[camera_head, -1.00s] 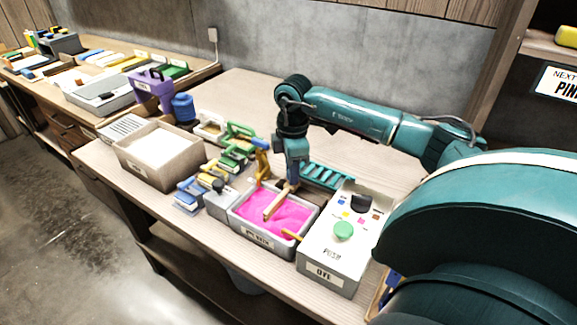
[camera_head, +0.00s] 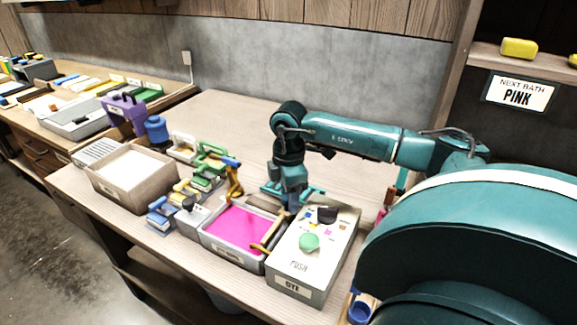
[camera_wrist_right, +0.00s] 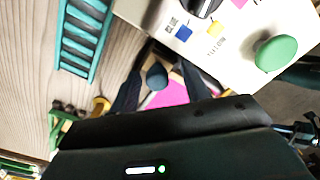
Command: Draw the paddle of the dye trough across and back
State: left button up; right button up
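The dye trough (camera_head: 237,224) is a grey box with bright pink dye, left of the dye machine in the head view. Its wooden paddle (camera_head: 267,238) lies at the trough's right end. My right gripper (camera_head: 287,206) is over that end, with its fingertips partly hidden. In the right wrist view, the gripper's two dark fingers (camera_wrist_right: 161,70) stand apart. A round dark-blue knob (camera_wrist_right: 156,76) sits between them with a gap on each side, and pink dye (camera_wrist_right: 170,95) shows below. My left gripper is not in view.
The dye machine (camera_head: 290,268) with its green button stands close on the right. A teal rack (camera_wrist_right: 83,35) lies behind the gripper. Several coloured clamps and blocks stand left of the trough, then a beige bin (camera_head: 120,190). The back of the bench is clear.

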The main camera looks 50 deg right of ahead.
jog(key=shift+w, duration=0.1)
jog(key=shift+r, duration=0.5)
notch_tip(320, 180, up, 12)
dwell(0.6)
